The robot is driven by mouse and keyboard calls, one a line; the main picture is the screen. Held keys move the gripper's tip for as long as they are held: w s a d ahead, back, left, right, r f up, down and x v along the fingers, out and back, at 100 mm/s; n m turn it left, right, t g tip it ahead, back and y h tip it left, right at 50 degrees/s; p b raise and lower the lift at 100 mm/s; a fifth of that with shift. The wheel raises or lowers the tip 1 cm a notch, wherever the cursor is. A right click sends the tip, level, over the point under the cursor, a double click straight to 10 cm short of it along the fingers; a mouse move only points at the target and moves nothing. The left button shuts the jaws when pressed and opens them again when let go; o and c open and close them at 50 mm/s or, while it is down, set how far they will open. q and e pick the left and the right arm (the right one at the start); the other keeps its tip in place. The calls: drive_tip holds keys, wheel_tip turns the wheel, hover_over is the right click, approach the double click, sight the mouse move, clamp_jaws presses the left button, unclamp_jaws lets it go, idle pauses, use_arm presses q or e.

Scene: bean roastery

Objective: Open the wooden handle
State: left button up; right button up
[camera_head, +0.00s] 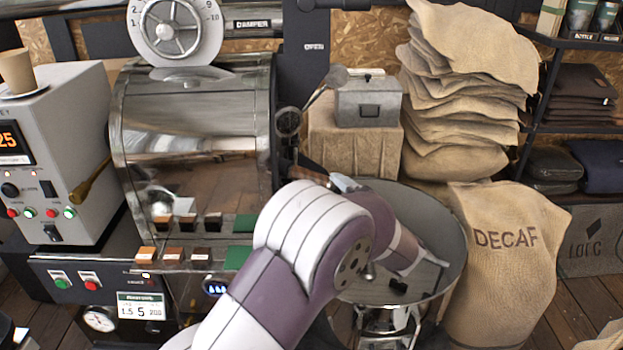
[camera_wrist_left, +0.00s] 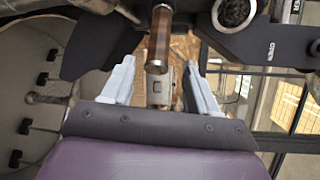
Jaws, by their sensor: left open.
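The wooden handle (camera_wrist_left: 159,40) is a brown, cylindrical grip with a metal end in the left wrist view. It points toward my left gripper (camera_wrist_left: 158,64), whose two pale fingers are open on either side of its near end. I see no contact between the fingers and the handle. In the head view a short brown piece of the handle (camera_head: 313,176) shows at the roaster's front right, beside my left gripper (camera_head: 343,183). My own arm hides much of the area below it. My right gripper is in neither view.
The steel roaster drum (camera_head: 195,130) stands to the left. The round cooling tray (camera_head: 440,225) lies beneath my left forearm. A grey box (camera_head: 368,102) stands behind, with stacked burlap sacks (camera_head: 465,95) and a DECAF sack (camera_head: 505,260) to the right.

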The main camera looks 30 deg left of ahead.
sight(316, 179)
use_arm(q)
drive_tip(key=x, duration=0.8)
drive_tip(key=shift+s+a+f, duration=0.1)
drive_tip(key=shift+a+f, duration=0.1)
drive_tip(key=shift+a, duration=0.25)
drive_tip(key=shift+w, duration=0.3)
drive_tip(key=shift+a, duration=0.1)
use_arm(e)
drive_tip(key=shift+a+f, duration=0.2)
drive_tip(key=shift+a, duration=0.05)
use_arm(q)
drive_tip(key=shift+a, duration=0.1)
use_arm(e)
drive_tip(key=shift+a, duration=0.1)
